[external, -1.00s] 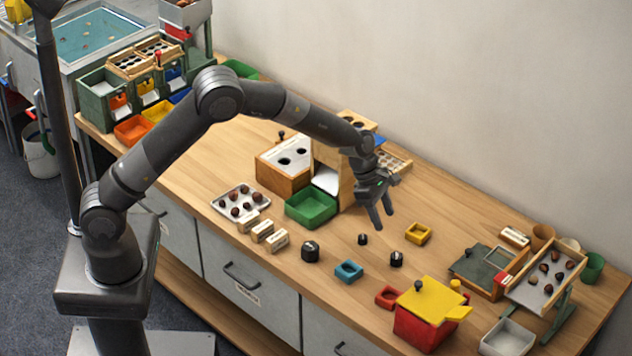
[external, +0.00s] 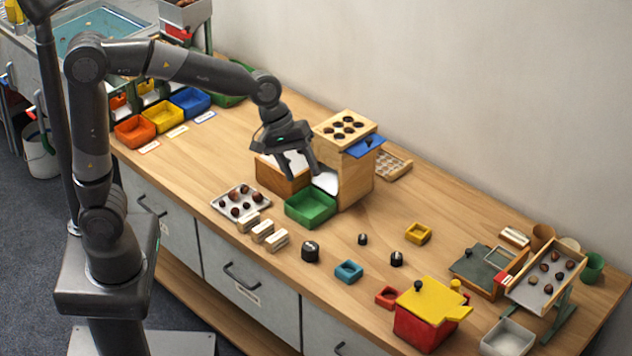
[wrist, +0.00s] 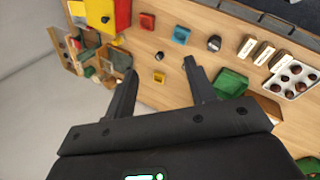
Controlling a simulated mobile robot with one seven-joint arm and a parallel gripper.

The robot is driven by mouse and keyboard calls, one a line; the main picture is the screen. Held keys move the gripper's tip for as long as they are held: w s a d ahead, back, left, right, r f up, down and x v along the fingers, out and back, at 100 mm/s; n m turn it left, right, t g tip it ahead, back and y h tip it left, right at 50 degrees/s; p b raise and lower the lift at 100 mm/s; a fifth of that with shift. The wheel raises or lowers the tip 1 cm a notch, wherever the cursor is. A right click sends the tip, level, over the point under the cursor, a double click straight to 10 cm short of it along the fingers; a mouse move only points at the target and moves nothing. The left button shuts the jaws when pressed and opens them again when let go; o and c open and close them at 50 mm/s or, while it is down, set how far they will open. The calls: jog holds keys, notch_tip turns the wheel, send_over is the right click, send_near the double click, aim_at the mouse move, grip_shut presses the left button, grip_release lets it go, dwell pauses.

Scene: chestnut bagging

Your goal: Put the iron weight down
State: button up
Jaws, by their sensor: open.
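Three dark, knobbed weights stand upright on the bench: a larger one (external: 310,251) near the front edge, a small one (external: 362,239) behind it, and another (external: 396,258) to the right. Which one is the iron weight I cannot tell. The larger one also shows in the wrist view (wrist: 214,43). My gripper (external: 303,173) is open, with nothing seen between its fingers. It hangs above and behind the green tray (external: 311,207), in front of the wooden box, to the left of and apart from the weights. The wrist view shows the fingers (wrist: 160,66) spread.
A tall wooden box (external: 355,185) with chestnuts in its top stands right beside my gripper. Blue (external: 348,271), red (external: 387,297) and yellow (external: 418,233) square holders lie around the weights. A red box with a yellow lid (external: 425,300) stands front right. Clear bench lies behind the yellow holder.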

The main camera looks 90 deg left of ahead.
jog(key=s+d+r+m+y, duration=0.1)
jog(key=s+m, duration=0.6)
jog(key=s, duration=0.5)
jog(key=s+d+m+t+y, duration=0.1)
jog(key=s+d+m, duration=0.1)
jog(key=s+m, duration=0.5)
jog(key=s, duration=0.4)
jog(key=shift+s+d+r+m, duration=0.2)
jog(key=shift+s+r+m, duration=0.1)
jog(key=shift+s+r, duration=0.1)
jog(key=o, duration=0.3)
